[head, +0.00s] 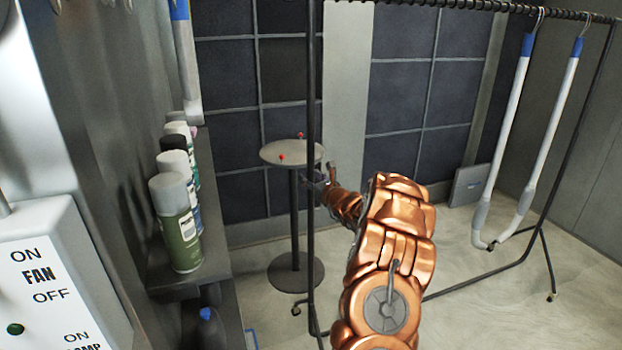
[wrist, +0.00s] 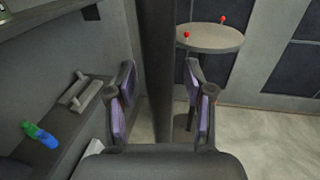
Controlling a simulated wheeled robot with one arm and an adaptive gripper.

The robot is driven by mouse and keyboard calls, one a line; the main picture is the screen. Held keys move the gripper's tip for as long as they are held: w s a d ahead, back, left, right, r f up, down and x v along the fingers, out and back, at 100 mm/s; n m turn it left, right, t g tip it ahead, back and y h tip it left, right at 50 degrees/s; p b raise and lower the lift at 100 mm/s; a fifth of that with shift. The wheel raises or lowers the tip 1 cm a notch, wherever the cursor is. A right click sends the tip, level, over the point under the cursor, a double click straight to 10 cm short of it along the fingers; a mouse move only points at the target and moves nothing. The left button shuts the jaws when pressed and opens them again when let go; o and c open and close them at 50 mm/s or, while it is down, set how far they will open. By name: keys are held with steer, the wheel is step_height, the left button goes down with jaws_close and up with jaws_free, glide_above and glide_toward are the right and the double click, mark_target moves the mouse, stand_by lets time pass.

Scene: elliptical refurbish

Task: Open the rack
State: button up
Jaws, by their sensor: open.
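The rack is a dark metal clothes rail on wheels, with its near upright post (head: 312,90) left of centre in the head view. Its coiled top rail (head: 470,6) runs to the upper right, and a far leg (head: 580,110) stands at right. My gripper (head: 326,180) is beside the near post at mid height. In the wrist view my gripper (wrist: 160,80) is open, with purple-padded fingers apart. The dark post (wrist: 158,45) rises between the two fingers in the picture. I cannot tell whether either finger touches it.
A round table (head: 291,152) with red-knobbed items stands behind the post. A shelf with spray cans (head: 176,222) and a fan switch panel (head: 40,290) are close at left. White-blue tubes (head: 502,140) hang from the rail. Floor (head: 470,300) is clear at right.

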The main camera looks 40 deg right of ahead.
jaws_close()
stand_by(0.3)
stand_by(0.3)
